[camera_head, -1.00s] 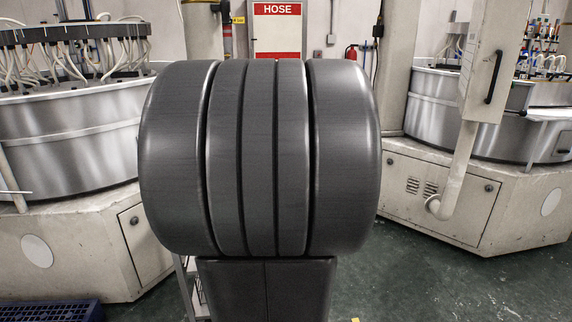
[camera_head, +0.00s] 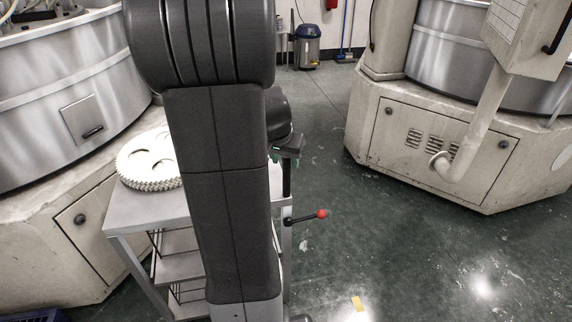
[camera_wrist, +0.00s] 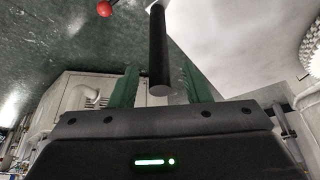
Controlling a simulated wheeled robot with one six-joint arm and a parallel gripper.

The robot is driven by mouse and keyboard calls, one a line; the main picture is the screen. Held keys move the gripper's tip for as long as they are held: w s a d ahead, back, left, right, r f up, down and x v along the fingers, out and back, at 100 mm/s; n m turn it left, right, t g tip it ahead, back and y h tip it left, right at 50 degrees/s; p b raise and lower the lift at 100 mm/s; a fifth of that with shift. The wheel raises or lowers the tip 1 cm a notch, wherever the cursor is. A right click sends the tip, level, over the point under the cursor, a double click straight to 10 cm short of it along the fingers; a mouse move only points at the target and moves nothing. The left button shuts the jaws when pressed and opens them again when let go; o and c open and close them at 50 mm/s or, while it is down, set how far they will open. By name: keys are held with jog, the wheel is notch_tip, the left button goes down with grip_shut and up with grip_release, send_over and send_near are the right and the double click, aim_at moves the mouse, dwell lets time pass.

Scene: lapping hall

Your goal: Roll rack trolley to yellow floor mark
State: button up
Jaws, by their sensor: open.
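The rack trolley (camera_head: 119,214) stands at left in the head view, partly hidden behind my arm. It has a grey top, lower shelves and a lever with a red ball (camera_head: 321,214). The ball also shows in the wrist view (camera_wrist: 104,9). My gripper (camera_wrist: 160,72) is open, with one green finger on each side of a black bar (camera_wrist: 159,40). I see a gap on both sides of the bar; its depth between the fingers is unclear. In the head view my gripper (camera_head: 284,153) is beside the trolley's right side. A small yellow floor mark (camera_head: 358,303) lies right of the trolley.
A stack of white toothed discs (camera_head: 141,168) rests on the trolley top. Large machines stand at left (camera_head: 40,225) and right (camera_head: 455,165). The green floor between the trolley and right machine is clear.

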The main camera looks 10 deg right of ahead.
aim_at(286, 164)
jog(key=shift+x, duration=1.5)
jog(key=shift+s, duration=0.1)
grip_shut()
